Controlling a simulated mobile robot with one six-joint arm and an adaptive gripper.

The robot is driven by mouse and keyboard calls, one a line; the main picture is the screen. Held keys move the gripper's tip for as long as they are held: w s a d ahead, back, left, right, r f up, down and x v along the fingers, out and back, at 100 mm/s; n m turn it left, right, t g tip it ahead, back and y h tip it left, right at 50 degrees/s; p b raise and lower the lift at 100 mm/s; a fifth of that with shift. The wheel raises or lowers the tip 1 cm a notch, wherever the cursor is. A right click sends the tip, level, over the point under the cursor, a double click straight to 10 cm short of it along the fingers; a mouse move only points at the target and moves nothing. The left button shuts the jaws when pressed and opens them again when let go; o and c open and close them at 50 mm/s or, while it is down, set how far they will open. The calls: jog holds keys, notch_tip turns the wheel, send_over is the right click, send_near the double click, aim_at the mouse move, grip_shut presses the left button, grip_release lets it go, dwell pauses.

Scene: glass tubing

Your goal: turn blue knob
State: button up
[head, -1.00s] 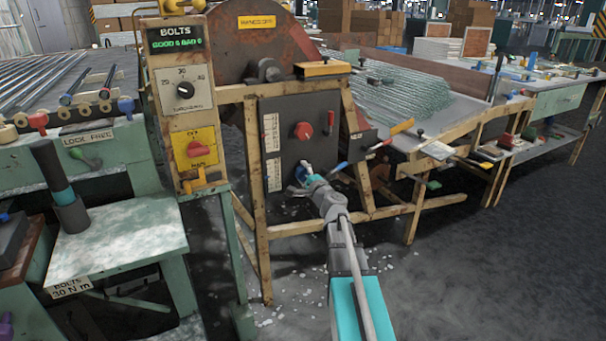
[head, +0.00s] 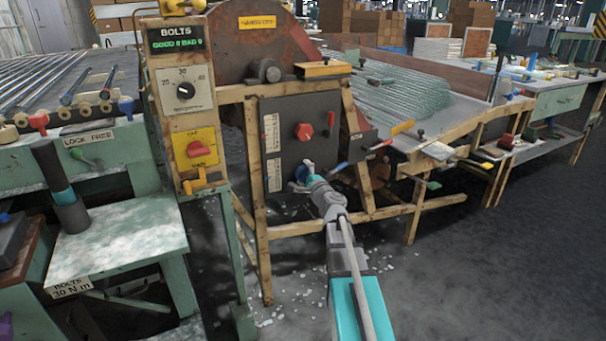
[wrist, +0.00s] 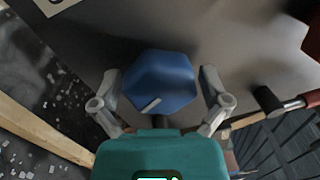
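The blue knob (head: 301,172) is low on the dark grey panel (head: 318,150), below a red knob. In the wrist view the blue knob (wrist: 162,80) is a faceted blue cap with a short pale mark near its lower edge. My gripper (head: 309,178) is at the knob and partly hides it in the head view. In the wrist view my gripper (wrist: 161,82) has one finger on each side of the knob, spread wide. The gaps are very narrow, and I cannot tell whether the fingers touch it.
A red knob (head: 303,131) and a small red lever (head: 331,118) are on the same panel. Red- and yellow-tipped handles (head: 400,128) stick out to the right. A control post (head: 187,95) stands to the left. Pale fragments litter the floor below.

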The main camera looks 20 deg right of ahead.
jog(key=shift+s+n, duration=0.1)
jog(key=shift+n, duration=0.3)
jog(key=n, duration=0.5)
jog(key=shift+y, duration=0.3)
jog(key=n, duration=0.5)
jog(key=shift+y+p, duration=0.3)
jog(key=n, duration=0.5)
jog(key=shift+r+g+y+p, duration=0.1)
jog(key=shift+g+y+p, duration=0.2)
jog(key=shift+g, duration=0.1)
jog(key=n, duration=0.5)
jog(key=shift+a+p, duration=0.1)
jog(key=shift+p, duration=0.25)
jog(key=s+d, duration=0.2)
jog(key=s, duration=1.1)
jog(key=s+a+f+n+g+y+p, duration=0.1)
jog(key=a+f+g, duration=0.4)
jog(key=a, duration=0.6)
jog(key=s+a+f+n+g+y+p, duration=0.1)
jog(key=s+a+f+g+y+p, duration=0.1)
jog(key=s+a+f+g, duration=0.3)
jog(key=shift+a+f+n+g+p, duration=0.45)
jog(key=shift+a+g, duration=1.15)
jog(key=shift+a, duration=2.05)
